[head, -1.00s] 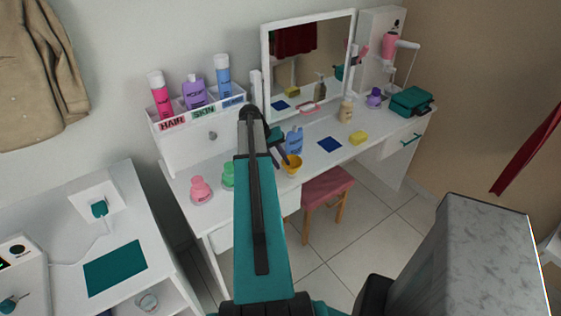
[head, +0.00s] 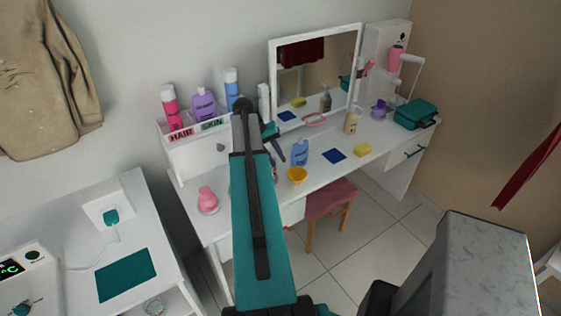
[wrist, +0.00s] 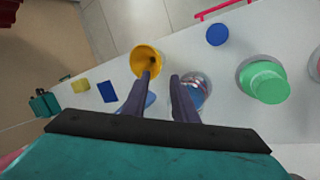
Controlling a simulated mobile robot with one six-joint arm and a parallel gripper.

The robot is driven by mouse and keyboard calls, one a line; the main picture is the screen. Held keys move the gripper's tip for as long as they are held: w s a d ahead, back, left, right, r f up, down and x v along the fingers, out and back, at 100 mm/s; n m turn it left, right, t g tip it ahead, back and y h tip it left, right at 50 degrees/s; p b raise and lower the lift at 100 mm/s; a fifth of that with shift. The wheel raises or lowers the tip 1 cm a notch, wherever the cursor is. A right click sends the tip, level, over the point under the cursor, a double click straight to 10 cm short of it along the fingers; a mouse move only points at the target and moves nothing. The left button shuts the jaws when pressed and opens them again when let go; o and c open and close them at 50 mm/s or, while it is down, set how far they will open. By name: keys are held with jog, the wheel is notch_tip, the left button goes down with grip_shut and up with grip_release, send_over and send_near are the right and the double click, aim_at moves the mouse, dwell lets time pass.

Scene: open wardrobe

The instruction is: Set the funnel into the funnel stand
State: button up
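The yellow funnel (head: 297,176) stands near the front edge of the white vanity table, in front of a blue bottle (head: 300,153). In the wrist view the funnel (wrist: 142,60) shows its wide mouth, and one fingertip overlaps it. I cannot tell whether they touch. My gripper (wrist: 163,75) is open, with two dark fingers apart and nothing held between them. In the head view its fingers (head: 276,149) are above and left of the funnel. A clear round piece (wrist: 197,88) lies by the other finger. I cannot tell whether it is the funnel stand.
A pink bottle (head: 207,199) stands left of my arm. A blue square (head: 334,156) and yellow block (head: 362,150) lie right. The mirror (head: 315,75) stands behind.

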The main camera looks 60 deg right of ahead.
jog(key=p+v, duration=0.1)
jog(key=v, duration=0.3)
jog(key=shift+w+r, duration=0.1)
jog(key=shift+r, duration=0.05)
dwell(0.9)
